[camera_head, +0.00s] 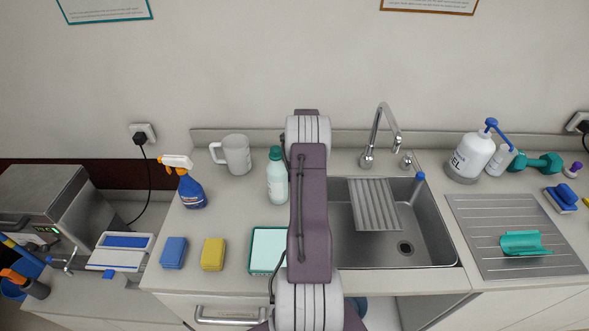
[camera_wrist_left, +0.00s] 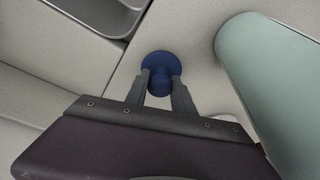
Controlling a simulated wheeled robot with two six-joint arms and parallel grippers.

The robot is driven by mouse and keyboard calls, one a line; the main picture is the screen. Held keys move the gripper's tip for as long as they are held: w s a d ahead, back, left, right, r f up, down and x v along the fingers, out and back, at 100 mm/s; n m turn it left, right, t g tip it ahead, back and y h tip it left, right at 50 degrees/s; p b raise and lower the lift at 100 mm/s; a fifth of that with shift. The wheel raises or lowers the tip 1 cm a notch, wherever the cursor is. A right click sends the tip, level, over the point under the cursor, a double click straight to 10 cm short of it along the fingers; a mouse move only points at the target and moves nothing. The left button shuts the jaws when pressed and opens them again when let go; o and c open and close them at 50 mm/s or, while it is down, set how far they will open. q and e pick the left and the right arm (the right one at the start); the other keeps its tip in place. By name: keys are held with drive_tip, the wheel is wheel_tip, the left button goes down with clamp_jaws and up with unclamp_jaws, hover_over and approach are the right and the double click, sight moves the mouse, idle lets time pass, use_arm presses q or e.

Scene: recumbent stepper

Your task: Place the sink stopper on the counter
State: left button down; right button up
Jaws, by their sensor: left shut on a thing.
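The sink stopper (camera_wrist_left: 162,62) is dark blue, with a round disc and a thick knob. In the left wrist view my left gripper (camera_wrist_left: 161,88) is shut on its knob. The stopper is over the pale counter (camera_wrist_left: 205,75); I cannot tell whether it touches the surface. In the head view an arm of mine crosses the middle and hides the stopper and the left gripper. The counter (camera_head: 225,215) lies left of the sink (camera_head: 440,245) there. My right gripper is not in view.
A pale green bottle (camera_head: 277,180) stands left of the arm; a pale green rounded surface (camera_wrist_left: 270,80) is close right of the stopper. A white mug (camera_head: 236,155), spray bottle (camera_head: 190,190), sponges (camera_head: 213,254) and a mint tray (camera_head: 254,268) are also left. A faucet (camera_head: 367,158) stands behind the sink.

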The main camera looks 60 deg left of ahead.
use_arm(q)
drive_tip(key=shift+f, duration=0.15)
drive_tip(key=c, duration=1.2)
unclamp_jaws()
drive_tip(key=shift+d, duration=0.1)
drive_tip(key=shift+c, duration=0.2)
drive_tip(key=shift+o, duration=0.8)
drive_tip(key=shift+r, duration=0.75)
drive_tip(key=b+v, duration=0.1)
drive_tip(key=v, duration=1)
drive_tip(key=shift+d, duration=0.2)
